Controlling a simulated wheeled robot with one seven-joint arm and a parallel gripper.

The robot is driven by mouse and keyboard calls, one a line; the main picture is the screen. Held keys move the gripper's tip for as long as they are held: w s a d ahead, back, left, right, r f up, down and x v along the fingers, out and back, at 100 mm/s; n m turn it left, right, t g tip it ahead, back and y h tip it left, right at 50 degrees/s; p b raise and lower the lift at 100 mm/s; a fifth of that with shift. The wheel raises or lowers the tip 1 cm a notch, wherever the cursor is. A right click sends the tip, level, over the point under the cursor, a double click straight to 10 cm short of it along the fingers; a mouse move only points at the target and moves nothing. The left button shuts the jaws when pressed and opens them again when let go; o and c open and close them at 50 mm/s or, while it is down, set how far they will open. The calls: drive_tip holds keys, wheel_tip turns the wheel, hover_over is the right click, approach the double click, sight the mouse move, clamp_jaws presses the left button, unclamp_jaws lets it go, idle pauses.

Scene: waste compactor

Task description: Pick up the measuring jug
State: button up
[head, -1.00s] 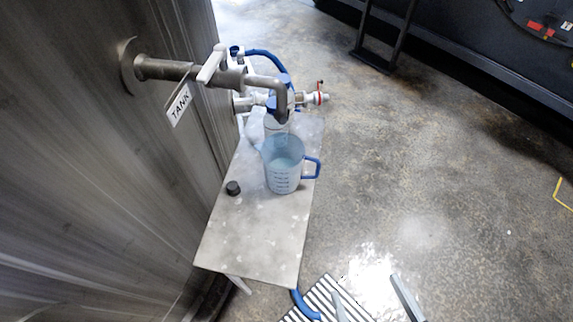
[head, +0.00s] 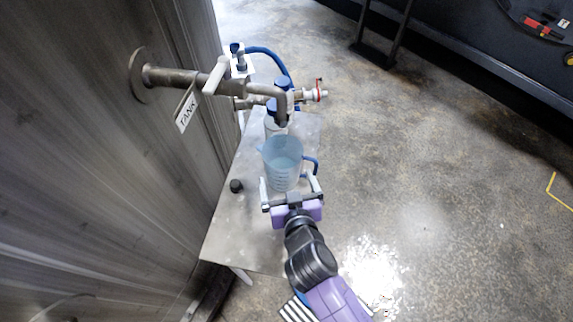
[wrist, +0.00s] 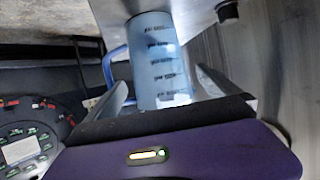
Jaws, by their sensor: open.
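The measuring jug (head: 283,160) is a translucent bluish jug with printed marks and a blue handle (head: 313,163) on its right. It stands upright on the metal shelf (head: 232,222), under the tap spout. My gripper (head: 290,182) is open at the near side of the jug, with one finger to each side of its body. In the wrist view the jug (wrist: 158,65) shows between the two fingers, with its blue handle at the left. Whether the fingers touch it I cannot tell.
A pipe with a tap (head: 215,78) comes out of the tank wall (head: 90,200) above the jug. A small black cap (head: 236,186) lies left of the jug. A bottle (head: 270,124) stands behind it.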

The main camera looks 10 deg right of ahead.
sight(279, 153)
drive_tip(key=shift+p+x, duration=0.6)
drive_tip(key=shift+x, duration=3.15)
drive_tip(key=shift+d+r, duration=0.15)
drive_tip(key=c, duration=1.7)
drive_tip(key=shift+r, duration=0.15)
drive_tip(key=shift+c, duration=0.3)
